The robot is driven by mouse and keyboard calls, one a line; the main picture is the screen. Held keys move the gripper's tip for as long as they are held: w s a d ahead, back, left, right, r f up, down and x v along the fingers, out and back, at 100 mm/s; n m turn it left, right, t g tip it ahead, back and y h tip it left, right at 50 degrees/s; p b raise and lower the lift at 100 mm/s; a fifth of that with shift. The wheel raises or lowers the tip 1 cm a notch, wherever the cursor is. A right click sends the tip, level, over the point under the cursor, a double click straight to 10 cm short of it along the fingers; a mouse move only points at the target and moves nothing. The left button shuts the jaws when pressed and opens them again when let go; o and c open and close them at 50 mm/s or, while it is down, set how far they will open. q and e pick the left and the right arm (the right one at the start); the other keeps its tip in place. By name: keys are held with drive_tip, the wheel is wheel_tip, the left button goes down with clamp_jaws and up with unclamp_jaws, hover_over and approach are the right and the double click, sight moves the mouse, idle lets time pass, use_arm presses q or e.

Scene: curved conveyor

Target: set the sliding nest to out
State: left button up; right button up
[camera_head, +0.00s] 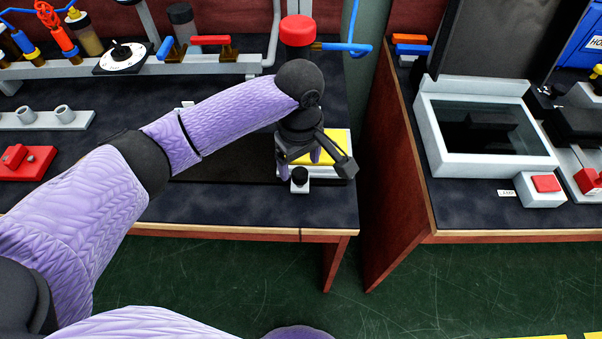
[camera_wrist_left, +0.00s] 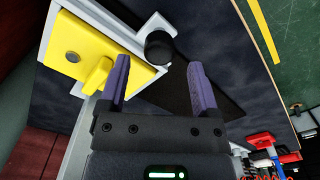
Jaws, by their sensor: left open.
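The sliding nest shows as a yellow block (camera_head: 337,143) on a light grey base, at the right end of the left bench. In the left wrist view the yellow block (camera_wrist_left: 85,45) carries a raised yellow tab, and a black round knob (camera_wrist_left: 159,46) stands at the grey base's corner. The knob (camera_head: 299,175) also shows in the head view, at the base's near left corner. My left gripper (camera_wrist_left: 160,75) is open and empty. Its fingers point toward the knob, which appears between and beyond their tips. In the head view my gripper (camera_head: 318,170) hides part of the nest.
A dark flat strip (camera_head: 225,165) lies left of the nest. A red-capped cylinder (camera_head: 297,35) stands behind my wrist. A gap separates this bench from the right bench with its grey-framed basin (camera_head: 485,165). A red block (camera_head: 25,163) sits far left.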

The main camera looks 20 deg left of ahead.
use_arm(q)
wheel_tip(320, 180, down, 2)
drive_tip(key=shift+f+b, duration=0.1)
drive_tip(key=shift+b, duration=0.2)
drive_tip(key=shift+f, duration=0.3)
drive_tip(key=shift+r, duration=0.1)
use_arm(e)
drive_tip(key=shift+s+d+f, duration=0.25)
drive_tip(key=shift+s+f, duration=0.4)
use_arm(q)
drive_tip(key=c, duration=0.9)
clamp_jaws()
use_arm(e)
drive_tip(key=shift+w+a+f, duration=0.1)
drive_tip(key=shift+w+a, duration=0.25)
drive_tip(key=shift+w, duration=0.1)
drive_tip(key=shift+s+d, duration=0.1)
drive_tip(key=shift+d, duration=0.2)
drive_tip(key=shift+s, duration=0.35)
